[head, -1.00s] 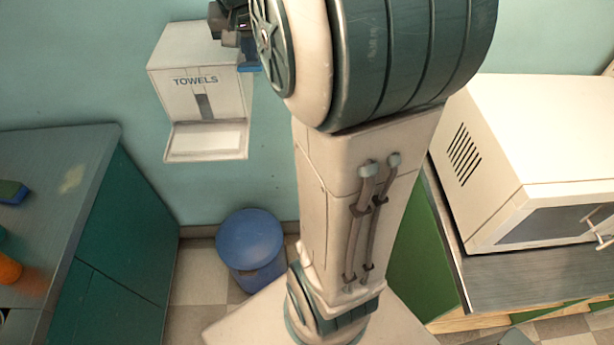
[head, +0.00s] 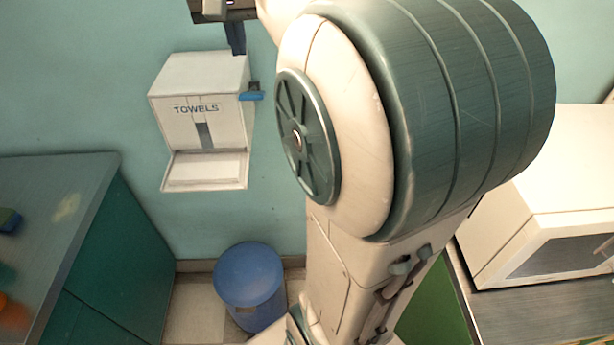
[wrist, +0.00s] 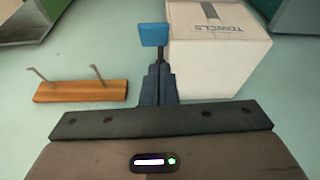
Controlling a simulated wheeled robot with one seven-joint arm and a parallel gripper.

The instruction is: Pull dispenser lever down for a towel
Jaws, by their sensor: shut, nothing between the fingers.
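The white towel dispenser (head: 200,110), marked TOWELS, hangs on the wall in the head view. Its blue lever (head: 251,96) sticks out from its right side. The wrist view shows the dispenser (wrist: 218,55) upside down, with the blue lever (wrist: 154,35) beside it. My gripper (head: 237,50) is shut and empty, with its dark blue fingers pointing down above the lever. In the wrist view my fingertips (wrist: 161,66) line up with the lever. The head view shows a gap between fingertips and lever. No towel shows in the dispenser's tray.
A blue bin (head: 249,285) stands on the floor below the dispenser. A teal counter (head: 75,200) is at left, a white microwave (head: 550,215) at right. A wooden peg rack (wrist: 80,92) is on the wall in the wrist view.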

